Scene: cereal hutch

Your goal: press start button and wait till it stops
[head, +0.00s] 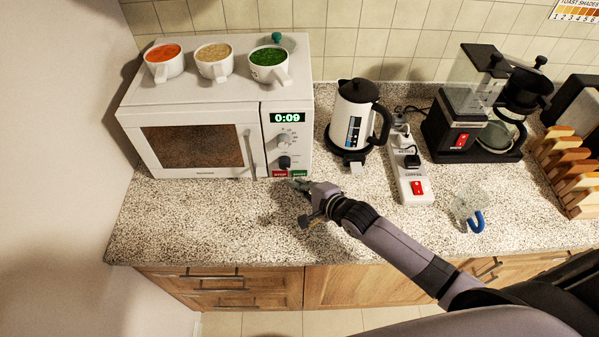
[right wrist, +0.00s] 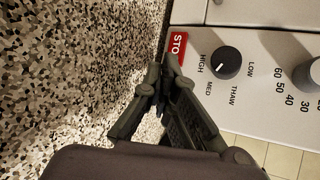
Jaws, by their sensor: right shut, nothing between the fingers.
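A white microwave (head: 190,105) stands at the back left of the counter with its door shut. Its display (head: 287,118) reads 0:09 in green. At the bottom of its panel are a red stop button (head: 279,174) and a green start button (head: 299,174). My right gripper (head: 298,184) is shut and empty, its tips close to the start button; I cannot tell if they touch. In the right wrist view the shut fingers (right wrist: 166,68) are beside the panel, near the red stop button (right wrist: 178,46) and a dark knob (right wrist: 226,63); the start button is hidden there.
Three cups (head: 214,62) of food stand on the microwave. To its right are a white kettle (head: 352,112), a power strip (head: 413,172), a coffee maker (head: 470,122), a clear mug with a blue handle (head: 469,209) and a rack of toast (head: 568,165). The front left counter is clear.

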